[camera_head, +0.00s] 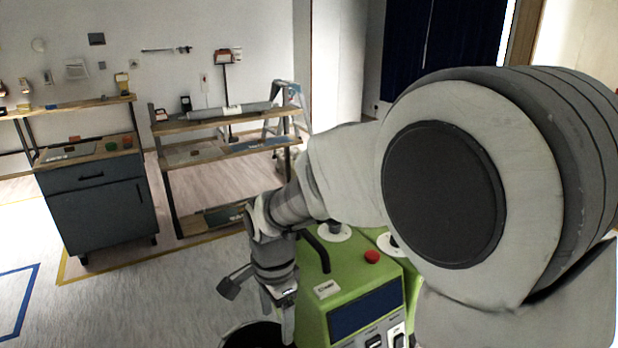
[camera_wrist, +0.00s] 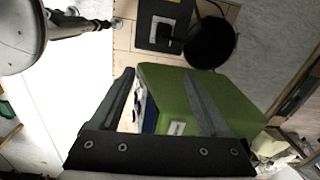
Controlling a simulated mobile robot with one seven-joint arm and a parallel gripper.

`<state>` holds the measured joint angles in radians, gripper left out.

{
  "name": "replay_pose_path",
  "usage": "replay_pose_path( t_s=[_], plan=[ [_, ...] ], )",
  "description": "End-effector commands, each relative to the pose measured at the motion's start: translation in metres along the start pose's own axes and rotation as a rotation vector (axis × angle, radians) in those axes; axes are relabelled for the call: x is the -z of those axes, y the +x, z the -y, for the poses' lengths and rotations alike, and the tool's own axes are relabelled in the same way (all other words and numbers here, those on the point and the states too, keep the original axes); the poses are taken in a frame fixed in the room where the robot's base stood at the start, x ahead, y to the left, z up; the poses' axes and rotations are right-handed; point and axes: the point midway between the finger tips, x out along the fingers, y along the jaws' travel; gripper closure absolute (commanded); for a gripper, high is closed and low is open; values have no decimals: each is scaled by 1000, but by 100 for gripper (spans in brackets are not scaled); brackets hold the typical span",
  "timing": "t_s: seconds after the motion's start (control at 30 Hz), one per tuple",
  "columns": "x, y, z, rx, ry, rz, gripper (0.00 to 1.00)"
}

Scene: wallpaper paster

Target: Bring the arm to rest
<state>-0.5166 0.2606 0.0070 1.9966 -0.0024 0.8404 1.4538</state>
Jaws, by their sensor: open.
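My arm fills the right of the head view, with its large round joint close to the camera. My gripper (camera_head: 285,310) hangs at the arm's end, low in the middle of the head view, in front of the green machine (camera_head: 315,292). In the wrist view my gripper (camera_wrist: 160,92) shows two dark fingers spread apart with nothing held between them. The green machine (camera_wrist: 238,98) lies beyond and between the fingers there. I cannot tell whether a finger touches it.
The green machine has a red button (camera_head: 372,257). A wooden shelf rack (camera_head: 225,153) and a dark cabinet (camera_head: 100,205) stand at the left and back. A stepladder (camera_head: 287,110) stands beside the rack. The floor at the lower left is clear, with yellow and blue tape lines.

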Motion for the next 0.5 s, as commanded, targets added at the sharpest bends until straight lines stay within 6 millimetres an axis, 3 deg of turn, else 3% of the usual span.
replay_pose_path(
  t_s=[0.03, 0.2, 0.5],
  plan=[
    [11, -23, -8, 27, -31, -6, 21],
    [42, -78, -43, 99, -194, -42, 21],
    [77, -154, -117, 192, -483, -163, 21]
  ],
)
